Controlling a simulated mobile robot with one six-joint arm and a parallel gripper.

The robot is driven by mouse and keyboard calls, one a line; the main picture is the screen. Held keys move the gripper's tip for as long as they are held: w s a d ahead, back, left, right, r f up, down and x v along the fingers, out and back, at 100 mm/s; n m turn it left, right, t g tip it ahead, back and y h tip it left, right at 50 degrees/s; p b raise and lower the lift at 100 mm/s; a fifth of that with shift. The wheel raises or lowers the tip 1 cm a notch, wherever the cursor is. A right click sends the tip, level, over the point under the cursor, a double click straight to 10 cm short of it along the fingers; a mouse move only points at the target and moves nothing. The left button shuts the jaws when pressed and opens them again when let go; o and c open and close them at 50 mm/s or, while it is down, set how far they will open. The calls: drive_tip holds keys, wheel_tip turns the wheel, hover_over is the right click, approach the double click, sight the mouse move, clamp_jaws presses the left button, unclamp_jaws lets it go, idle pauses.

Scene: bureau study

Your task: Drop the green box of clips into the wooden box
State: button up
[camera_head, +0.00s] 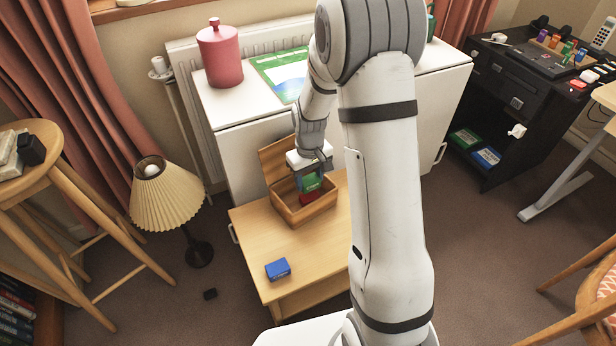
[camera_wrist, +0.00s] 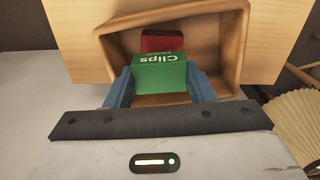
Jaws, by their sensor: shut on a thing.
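The green box of clips (camera_head: 311,182) is between the fingers of my gripper (camera_head: 308,180), which is shut on it. In the wrist view the green box (camera_wrist: 159,73) shows its "Clips" label upside down between the blue fingertips (camera_wrist: 160,88). The wooden box (camera_head: 292,214) stands open on the small wooden table, its lid tilted back. My gripper holds the green box over the wooden box's opening; the wooden box's rim (camera_wrist: 240,45) surrounds it in the wrist view. I cannot tell how deep the green box is. A red box (camera_wrist: 168,41) lies inside the wooden box.
A blue box (camera_head: 278,269) lies on the front of the small table (camera_head: 252,240). A lamp with a pleated shade (camera_head: 166,195) stands to the left. A white cabinet with a red canister (camera_head: 220,55) stands behind. The tabletop's front is mostly clear.

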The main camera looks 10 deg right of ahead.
drive_tip(key=o, duration=1)
drive_tip(key=shift+o, duration=0.2)
wheel_tip(320, 180, up, 8)
drive_tip(key=p, duration=0.2)
drive_tip(key=shift+f+p, duration=0.1)
drive_tip(key=shift+p, duration=0.2)
drive_tip(key=shift+r, duration=0.3)
wheel_tip(320, 180, up, 21)
drive_tip(key=m+t+p, duration=0.1)
drive_tip(key=p, duration=1.1)
hover_over(309, 180)
drive_tip(key=s, duration=0.9)
drive_tip(key=s+r+m+t+p, duration=0.1)
drive_tip(key=s+r+m+p, duration=0.1)
drive_tip(key=s+r+p, duration=0.9)
wheel_tip(309, 180, up, 5)
drive_tip(key=shift+s+a+r+t, duration=0.15)
drive_tip(key=shift+s+t, duration=0.15)
drive_tip(key=shift+s, duration=0.5)
